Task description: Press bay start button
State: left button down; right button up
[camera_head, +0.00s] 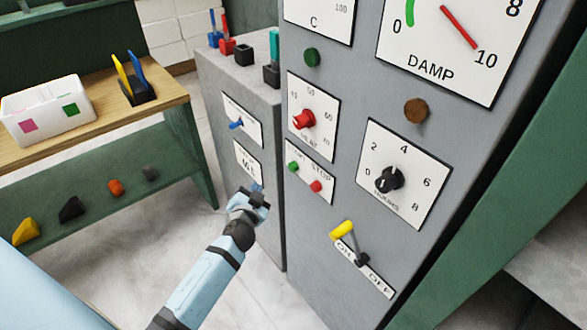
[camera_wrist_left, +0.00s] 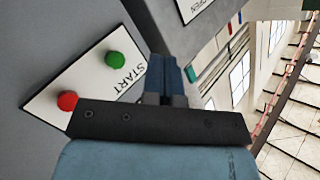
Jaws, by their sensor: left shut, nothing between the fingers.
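The green start button (camera_head: 293,168) sits on a white plate (camera_head: 304,179) on the grey cabinet's front, with the red stop button (camera_head: 316,186) beside it. In the left wrist view, the green button (camera_wrist_left: 115,59) is by the word START, and the red button (camera_wrist_left: 68,101) is lower left. My left gripper (camera_head: 259,189) is shut and empty, left of and lower than the green button in the head view. Its fingertips (camera_wrist_left: 166,70) show to the right of the green button in the wrist view, apart from it. My right gripper is not in view.
The cabinet also carries a red knob (camera_head: 304,119), a black dial (camera_head: 389,179) and a yellow-handled lever (camera_head: 343,229). A lower grey cabinet (camera_head: 237,82) stands behind my gripper. A wooden bench (camera_head: 165,95) with a white box (camera_head: 47,108) is at left.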

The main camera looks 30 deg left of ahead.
aim_at(293, 167)
pick_arm(q)
jog(key=w+d+b, duration=0.1)
jog(key=w+d, duration=0.2)
jog(key=w, duration=0.5)
jog(key=shift+d, duration=0.15)
dwell(0.5)
jog(key=shift+w, duration=0.1)
dwell(1.6)
jog(key=shift+w+d+b, duration=0.2)
jog(key=shift+w+b, duration=0.15)
jog(key=shift+w, duration=0.05)
